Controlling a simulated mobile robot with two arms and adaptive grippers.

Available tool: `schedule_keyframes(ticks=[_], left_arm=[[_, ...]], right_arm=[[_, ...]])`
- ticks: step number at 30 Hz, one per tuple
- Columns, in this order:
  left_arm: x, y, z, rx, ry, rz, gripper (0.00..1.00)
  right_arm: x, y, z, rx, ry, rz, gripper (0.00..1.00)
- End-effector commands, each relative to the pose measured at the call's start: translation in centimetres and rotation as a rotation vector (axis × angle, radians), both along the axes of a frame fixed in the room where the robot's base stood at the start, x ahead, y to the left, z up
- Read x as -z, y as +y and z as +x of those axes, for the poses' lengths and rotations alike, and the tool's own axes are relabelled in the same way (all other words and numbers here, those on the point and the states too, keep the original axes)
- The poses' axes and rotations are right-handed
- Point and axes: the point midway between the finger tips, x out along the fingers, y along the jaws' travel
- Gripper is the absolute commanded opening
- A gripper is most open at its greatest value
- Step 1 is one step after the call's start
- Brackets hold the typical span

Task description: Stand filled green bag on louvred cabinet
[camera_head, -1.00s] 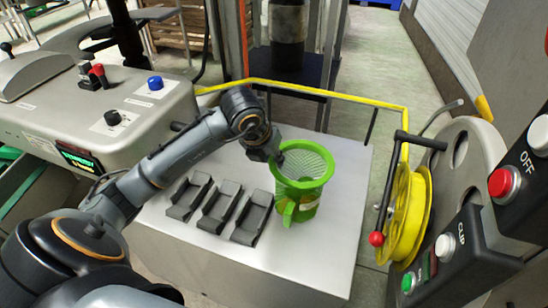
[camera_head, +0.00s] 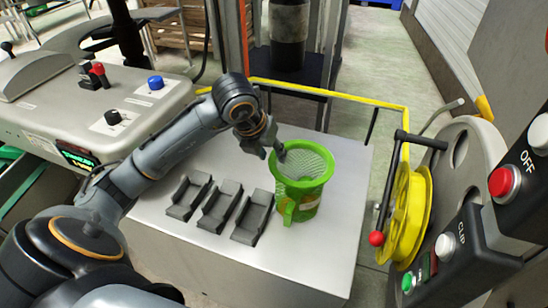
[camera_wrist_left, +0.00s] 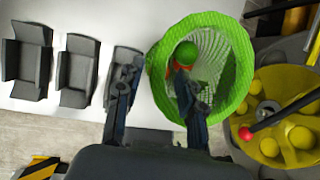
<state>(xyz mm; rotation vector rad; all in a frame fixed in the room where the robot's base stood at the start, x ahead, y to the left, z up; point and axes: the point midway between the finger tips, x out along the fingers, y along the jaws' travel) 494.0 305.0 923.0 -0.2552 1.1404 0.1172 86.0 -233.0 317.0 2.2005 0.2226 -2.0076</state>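A green bag (camera_head: 298,200) with a wide rim and pale mesh stands upright on a grey flat-topped block (camera_head: 195,255); I see no louvres on it. In the left wrist view the bag's rim (camera_wrist_left: 240,65) is seen from above, with a green ball and something red inside. My left gripper (camera_head: 277,152) is at the bag's left rim. In the left wrist view its fingers (camera_wrist_left: 157,82) are apart, one outside the rim and one over the opening. I cannot tell whether they touch it. My right gripper is not in view.
Several dark cradles (camera_head: 218,205) sit left of the bag. A yellow rail (camera_head: 340,94) runs behind it. A yellow reel (camera_head: 410,215) with a red-knobbed crank and a button box (camera_head: 450,250) stand at the right. A control panel (camera_head: 100,110) is at the left.

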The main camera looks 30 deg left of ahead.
Motion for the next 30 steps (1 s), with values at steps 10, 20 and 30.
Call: schedule_keyframes(ticks=[10,20,30], left_arm=[[-6.4,0.3,-2.8,0.001,-0.005,0.001,0.38],[-7.7,0.3,-3.5,0.0,0.0,0.001,0.38],[-7.7,0.3,-3.5,0.0,0.0,0.0,0.38]], right_arm=[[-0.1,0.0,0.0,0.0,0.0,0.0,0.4],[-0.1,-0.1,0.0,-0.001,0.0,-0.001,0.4],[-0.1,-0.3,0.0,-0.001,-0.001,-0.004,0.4]])
